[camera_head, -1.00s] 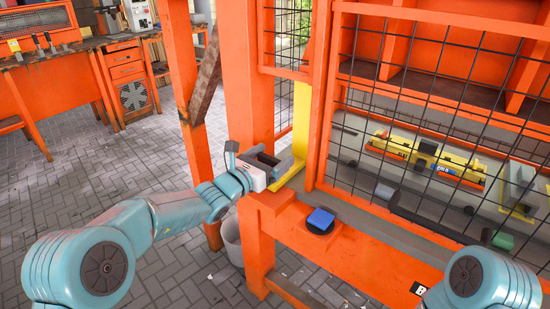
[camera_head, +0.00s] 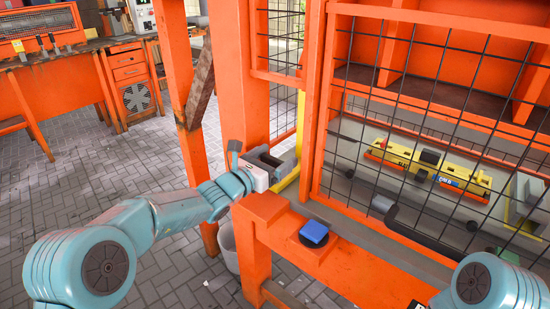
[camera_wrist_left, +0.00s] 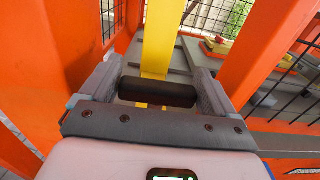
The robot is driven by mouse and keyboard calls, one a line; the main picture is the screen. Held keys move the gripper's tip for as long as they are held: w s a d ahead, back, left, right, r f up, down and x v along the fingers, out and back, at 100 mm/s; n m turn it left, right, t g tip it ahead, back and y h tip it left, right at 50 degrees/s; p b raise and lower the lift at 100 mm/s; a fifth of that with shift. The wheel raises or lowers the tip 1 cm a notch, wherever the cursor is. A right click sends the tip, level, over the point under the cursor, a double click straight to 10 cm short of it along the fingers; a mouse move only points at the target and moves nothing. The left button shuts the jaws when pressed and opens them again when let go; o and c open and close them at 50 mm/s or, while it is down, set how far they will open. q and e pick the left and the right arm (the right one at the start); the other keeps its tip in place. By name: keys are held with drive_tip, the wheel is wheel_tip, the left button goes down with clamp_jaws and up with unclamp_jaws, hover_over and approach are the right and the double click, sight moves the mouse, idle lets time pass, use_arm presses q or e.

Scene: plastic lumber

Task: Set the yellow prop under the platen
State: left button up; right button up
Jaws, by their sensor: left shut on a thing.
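The yellow prop (camera_head: 287,181) is a long yellow bar at the opening between the orange post and the mesh guard. Its upper part is partly hidden behind the guard's frame. My left gripper (camera_head: 276,160) is shut on the prop at this opening. In the left wrist view the yellow prop (camera_wrist_left: 158,45) rises between the fingers of my left gripper (camera_wrist_left: 155,82), with a dark cylindrical grip across it. I cannot clearly pick out the platen. My right gripper is out of view.
The mesh guard (camera_head: 420,130) stands right of the prop, with an orange post (camera_head: 250,80) to its left. A blue button (camera_head: 314,231) sits on the orange front beam. Behind the mesh lie a yellow tool (camera_head: 440,173) and dark cylinders.

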use_arm(q)
drive_tip(key=o, duration=1.2)
drive_tip(key=shift+r, duration=0.2)
drive_tip(key=shift+w+d+f, duration=0.1)
drive_tip(key=shift+w+f, duration=0.1)
drive_tip(key=shift+s+r, duration=0.1)
drive_tip(key=shift+s, duration=0.1)
drive_tip(key=v, duration=1.6)
drive_tip(key=shift+b, duration=0.3)
